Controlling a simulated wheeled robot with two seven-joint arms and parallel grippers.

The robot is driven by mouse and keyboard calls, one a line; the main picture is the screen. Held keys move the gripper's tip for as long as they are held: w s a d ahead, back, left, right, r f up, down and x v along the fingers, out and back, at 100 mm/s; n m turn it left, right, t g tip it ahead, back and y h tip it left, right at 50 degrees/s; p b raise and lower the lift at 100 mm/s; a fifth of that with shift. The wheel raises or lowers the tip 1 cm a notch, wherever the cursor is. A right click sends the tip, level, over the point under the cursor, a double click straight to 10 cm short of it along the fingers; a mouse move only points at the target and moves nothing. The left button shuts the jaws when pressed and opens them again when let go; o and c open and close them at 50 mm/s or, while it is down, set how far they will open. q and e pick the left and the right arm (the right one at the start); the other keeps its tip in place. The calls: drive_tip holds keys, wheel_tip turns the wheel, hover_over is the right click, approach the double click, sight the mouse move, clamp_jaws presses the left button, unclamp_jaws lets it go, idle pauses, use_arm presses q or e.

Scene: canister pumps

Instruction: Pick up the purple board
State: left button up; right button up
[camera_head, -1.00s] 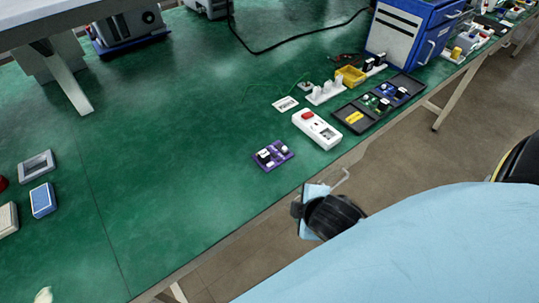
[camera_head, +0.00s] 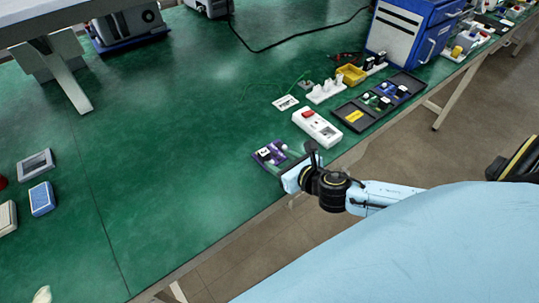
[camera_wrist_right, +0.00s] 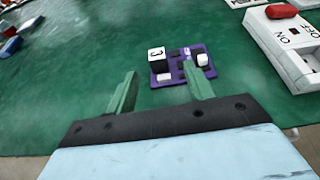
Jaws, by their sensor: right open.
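The purple board (camera_head: 266,151) lies flat on the green table near its front edge, partly hidden by my right gripper in the head view. In the right wrist view the purple board (camera_wrist_right: 181,67) carries a black and white block marked 3, white parts and dark parts. My right gripper (camera_head: 284,163) is open and empty, close to the board on its near side. In the wrist view the two green fingers of the right gripper (camera_wrist_right: 160,80) are spread, with the board just beyond and between their tips, towards the right finger. My left gripper is not in view.
A white switch box with a red button (camera_head: 317,128) lies just right of the board. A dark tray (camera_head: 352,127) with small boards, a yellow bin (camera_head: 351,75) and a blue cabinet (camera_head: 405,35) stand farther right.

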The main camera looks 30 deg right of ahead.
sight(267, 155)
drive_tip(key=x, duration=0.3)
drive_tip(key=shift+w+f, duration=0.1)
drive_tip(key=shift+w, duration=0.05)
drive_tip(key=shift+a+f+b+x, duration=0.15)
drive_tip(key=shift+b+x, duration=0.25)
drive_tip(key=shift+x, duration=0.95)
drive_tip(key=shift+a+f+b+x, duration=0.1)
drive_tip(key=shift+b+x, duration=0.25)
drive_tip(key=shift+x, duration=1.05)
drive_tip(key=shift+c, duration=0.2)
clamp_jaws()
